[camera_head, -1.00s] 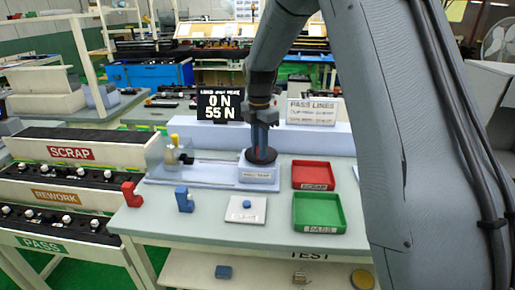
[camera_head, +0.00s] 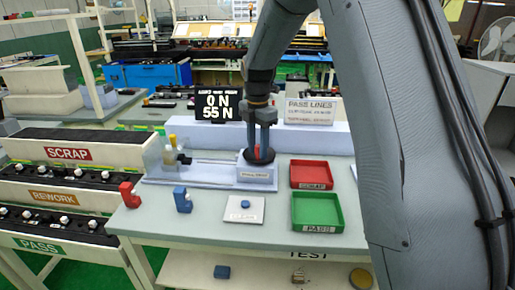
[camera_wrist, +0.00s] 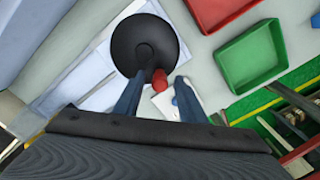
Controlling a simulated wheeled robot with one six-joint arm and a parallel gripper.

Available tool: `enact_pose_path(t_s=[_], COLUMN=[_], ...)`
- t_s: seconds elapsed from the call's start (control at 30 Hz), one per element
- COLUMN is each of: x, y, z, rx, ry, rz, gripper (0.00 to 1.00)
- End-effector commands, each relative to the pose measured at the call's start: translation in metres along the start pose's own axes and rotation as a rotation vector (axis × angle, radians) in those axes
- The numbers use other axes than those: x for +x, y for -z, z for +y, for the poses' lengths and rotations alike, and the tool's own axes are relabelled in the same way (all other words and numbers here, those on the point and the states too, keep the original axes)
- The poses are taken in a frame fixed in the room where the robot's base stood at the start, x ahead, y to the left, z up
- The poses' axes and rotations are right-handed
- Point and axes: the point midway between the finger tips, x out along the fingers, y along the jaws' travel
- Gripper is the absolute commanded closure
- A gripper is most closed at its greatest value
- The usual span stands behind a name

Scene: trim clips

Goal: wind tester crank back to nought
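The tester crank is a black disc (camera_head: 258,161) on the labelled pale block (camera_head: 257,175) at the right end of the tester bed. Its red knob (camera_wrist: 159,80) stands up near the disc's rim. My gripper (camera_head: 259,149) points down over the disc, one finger on each side of the knob. In the wrist view my gripper (camera_wrist: 160,76) is open, and gaps show between the knob and both fingers, the left one narrower. The display (camera_head: 219,105) reads 0 N above 55 N. The tester's other end (camera_head: 172,152) has a yellow top and a clear shield.
A red tray (camera_head: 329,187) and a green tray (camera_head: 341,225) lie right of the tester. A pale plate (camera_head: 232,215) with a blue piece, a blue clip (camera_head: 182,198) and a red clip (camera_head: 130,194) are at the front. A PASS LINES sign (camera_head: 311,110) stands behind.

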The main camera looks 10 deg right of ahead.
Motion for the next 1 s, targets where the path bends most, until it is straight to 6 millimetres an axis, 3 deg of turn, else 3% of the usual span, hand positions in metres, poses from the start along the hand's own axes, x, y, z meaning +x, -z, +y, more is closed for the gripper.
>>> enact_pose_path(t_s=[0.5, 1.0], x=[-0.07, -0.074], y=[0.0, 0.001], z=[0.001, -0.003], rx=[0.0, 0.03], ry=[-0.004, -0.003], rz=[-0.002, -0.002], gripper=[0.63, 0.63])
